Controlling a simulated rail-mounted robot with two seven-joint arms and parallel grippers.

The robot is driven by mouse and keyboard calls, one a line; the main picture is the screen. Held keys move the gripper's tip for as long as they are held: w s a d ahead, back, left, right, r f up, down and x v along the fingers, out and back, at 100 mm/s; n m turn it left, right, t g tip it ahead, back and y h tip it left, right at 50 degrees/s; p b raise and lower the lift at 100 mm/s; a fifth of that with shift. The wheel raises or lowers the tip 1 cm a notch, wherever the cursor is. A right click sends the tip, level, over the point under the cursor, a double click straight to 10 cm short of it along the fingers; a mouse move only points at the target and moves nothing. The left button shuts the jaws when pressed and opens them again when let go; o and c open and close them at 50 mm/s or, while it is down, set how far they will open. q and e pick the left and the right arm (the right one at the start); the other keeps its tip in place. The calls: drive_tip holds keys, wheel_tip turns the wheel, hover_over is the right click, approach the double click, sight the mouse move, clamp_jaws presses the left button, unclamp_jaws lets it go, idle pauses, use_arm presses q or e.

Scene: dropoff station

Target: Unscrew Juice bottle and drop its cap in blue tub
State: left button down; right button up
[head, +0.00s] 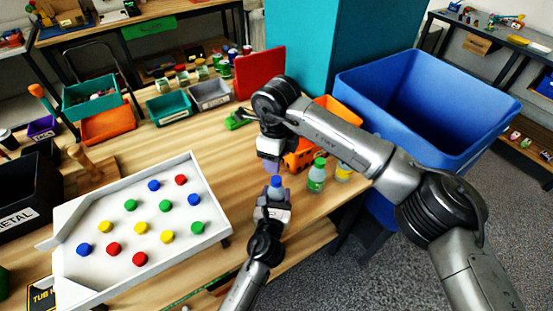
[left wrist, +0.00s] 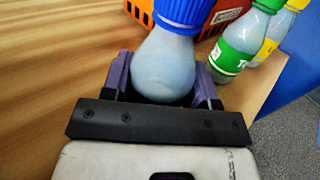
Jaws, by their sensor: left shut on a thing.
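A pale bottle with a blue cap (head: 276,183) stands near the table's front right edge; its label is hidden. It also shows in the left wrist view (left wrist: 163,66), upright between the jaws. My left gripper (head: 273,200) is shut on this bottle's body below the cap. My right gripper (head: 270,165) points down just above the blue cap, apart from it; whether its fingers are open is unclear. A green-capped bottle (head: 316,178) and a yellow-capped bottle (head: 343,172) stand to the right. I cannot read which is Juice. A large blue tub (head: 400,135) stands beyond the table's right side.
A white tray (head: 75,215) with several coloured round pieces lies at left. An orange crate-like thing (head: 335,110) sits behind the bottles. Small teal (head: 168,107) and grey (head: 209,95) bins and a red panel (head: 260,72) stand at the back. Bare wood lies mid-table.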

sight(276, 179)
drive_tip(key=m, duration=0.9)
drive_tip(key=shift+m, duration=0.4)
drive_tip(key=m, duration=1)
drive_tip(key=shift+f+m, duration=0.3)
drive_tip(key=shift+f, duration=3.75)
clamp_jaws()
